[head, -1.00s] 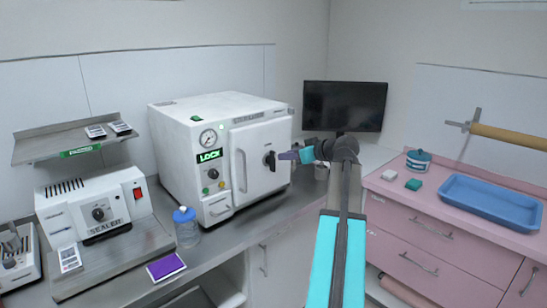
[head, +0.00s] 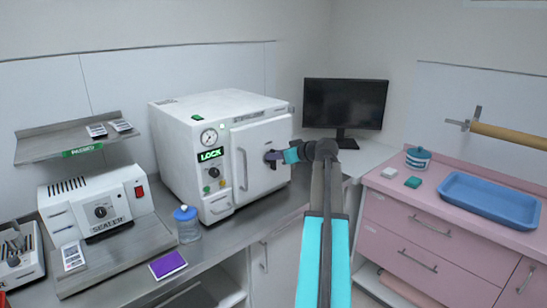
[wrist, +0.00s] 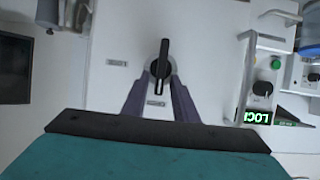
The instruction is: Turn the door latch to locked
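The door latch (wrist: 161,72) is a black bar handle on a dark round hub on the white sterilizer door (wrist: 205,60). In the wrist view the bar stands upright in the picture. One small label lies left of it and another below it; I cannot read them. My gripper (wrist: 161,76) has its purple fingers on both sides of the latch, with narrow gaps beside the bar. The fingers look open around it. In the head view my gripper (head: 274,157) is at the latch and hides most of it. The sterilizer (head: 180,140) shows a green LOCK display (head: 210,155).
The sterilizer's long door handle (head: 243,169) is left of the latch. A blue-capped jar (head: 188,226), a purple pad (head: 168,265) and a sealer (head: 95,205) are on the counter. A monitor (head: 345,104) stands right. A pink cabinet (head: 420,230) carries a blue tray (head: 490,180).

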